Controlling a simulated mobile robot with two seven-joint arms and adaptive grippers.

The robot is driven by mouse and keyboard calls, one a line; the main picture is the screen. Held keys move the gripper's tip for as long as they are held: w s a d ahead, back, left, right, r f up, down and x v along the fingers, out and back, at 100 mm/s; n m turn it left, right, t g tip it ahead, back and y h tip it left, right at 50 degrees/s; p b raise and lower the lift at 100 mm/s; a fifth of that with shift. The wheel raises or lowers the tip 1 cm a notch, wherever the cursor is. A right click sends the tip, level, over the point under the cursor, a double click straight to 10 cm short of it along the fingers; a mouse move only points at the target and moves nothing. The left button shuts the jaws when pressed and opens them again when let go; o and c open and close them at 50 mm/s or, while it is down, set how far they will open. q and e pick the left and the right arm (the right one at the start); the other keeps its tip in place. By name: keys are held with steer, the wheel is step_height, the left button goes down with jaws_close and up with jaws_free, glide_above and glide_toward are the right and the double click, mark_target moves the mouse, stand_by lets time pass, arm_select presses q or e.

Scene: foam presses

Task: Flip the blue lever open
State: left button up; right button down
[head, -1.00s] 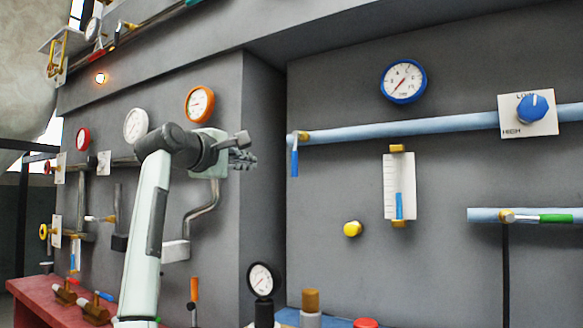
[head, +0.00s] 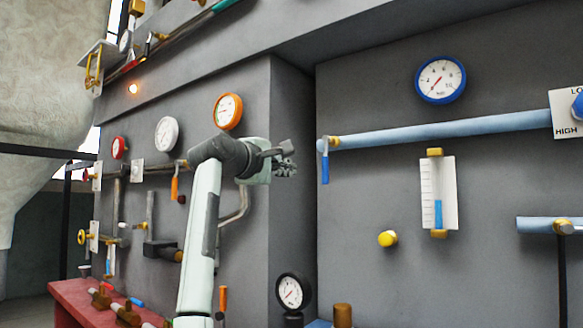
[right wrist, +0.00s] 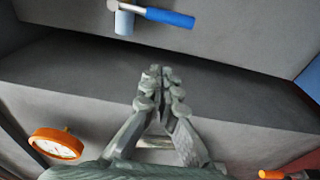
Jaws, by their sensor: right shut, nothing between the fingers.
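The blue lever (head: 325,168) hangs straight down from a brass valve at the left end of a light blue pipe (head: 440,133). In the right wrist view the blue lever (right wrist: 168,17) is at the top, beyond the fingertips. My right gripper (head: 288,167) is to the left of the lever in the head view, with a gap between them. Its fingers (right wrist: 158,75) are shut and empty in the right wrist view, apart from the lever. My left gripper is not in view.
A grey wall corner stands behind my right gripper. An orange-rimmed gauge (head: 228,111) is on the wall to its left, and a blue-rimmed gauge (head: 441,79) is above the pipe. A yellow knob (head: 388,239) and a sight gauge (head: 439,193) are below the pipe.

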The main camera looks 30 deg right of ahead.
mark_target(325, 162)
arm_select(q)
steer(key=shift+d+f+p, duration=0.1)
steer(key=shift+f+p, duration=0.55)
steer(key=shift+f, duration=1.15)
arm_select(e)
steer(key=d, duration=0.7)
steer(key=shift+d, duration=0.2)
steer(key=shift+s+d, duration=0.1)
